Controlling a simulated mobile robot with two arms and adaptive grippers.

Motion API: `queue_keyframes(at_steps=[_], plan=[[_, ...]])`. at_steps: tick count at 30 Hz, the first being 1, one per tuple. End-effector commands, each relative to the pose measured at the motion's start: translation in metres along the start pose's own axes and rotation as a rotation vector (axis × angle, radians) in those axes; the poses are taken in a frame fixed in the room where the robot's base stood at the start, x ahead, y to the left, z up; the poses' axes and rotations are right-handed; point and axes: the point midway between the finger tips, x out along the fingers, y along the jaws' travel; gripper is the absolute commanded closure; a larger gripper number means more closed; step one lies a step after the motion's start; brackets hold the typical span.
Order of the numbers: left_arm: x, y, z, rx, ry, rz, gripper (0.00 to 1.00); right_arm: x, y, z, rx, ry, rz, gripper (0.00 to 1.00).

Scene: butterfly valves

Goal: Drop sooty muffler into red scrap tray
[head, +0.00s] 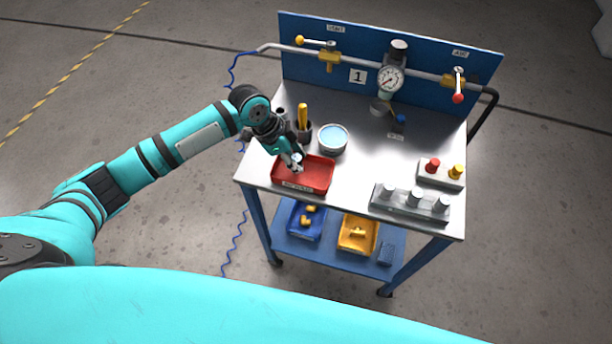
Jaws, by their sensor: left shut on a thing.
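The red scrap tray (318,175) sits at the front left of the bench top. My left gripper (295,158) is over the back left part of the tray, pointing down. It is shut on a small, light grey piece, the muffler (297,158), mostly hidden by the fingers. I cannot make out soot on it. Whether the muffler touches the tray floor or hangs just above it, I cannot tell. My right gripper is not in view.
Behind the tray stand a dark cup with a yellow-handled tool (303,118) and a round tub of blue stuff (333,138). A grey rack (410,212) with grey cylinders and a button box (440,177) stand at right. The blue back panel (430,58) carries pipe, valves and gauge.

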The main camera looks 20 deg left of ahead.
Motion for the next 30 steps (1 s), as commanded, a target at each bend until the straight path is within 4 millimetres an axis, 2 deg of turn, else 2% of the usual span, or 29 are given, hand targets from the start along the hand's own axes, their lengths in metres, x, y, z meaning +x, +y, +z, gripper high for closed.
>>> queue_keyframes(at_steps=[6,7,13,23,26,30], plan=[[-0.001,0.0,0.0,0.0,0.0,-0.001,1.0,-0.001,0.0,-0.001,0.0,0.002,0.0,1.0],[-0.001,0.0,0.0,0.0,0.0,-0.001,0.71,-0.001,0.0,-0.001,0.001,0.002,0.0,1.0],[-0.001,0.0,0.0,0.0,0.0,-0.001,0.46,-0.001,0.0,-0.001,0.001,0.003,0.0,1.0],[-0.005,0.0,0.0,0.0,0.0,-0.001,0.46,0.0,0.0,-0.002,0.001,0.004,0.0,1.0],[-0.017,-0.001,0.001,0.0,-0.001,-0.003,0.46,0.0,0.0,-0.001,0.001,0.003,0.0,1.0],[-0.045,-0.002,0.0,0.001,0.0,-0.005,0.46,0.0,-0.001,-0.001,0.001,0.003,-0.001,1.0]])
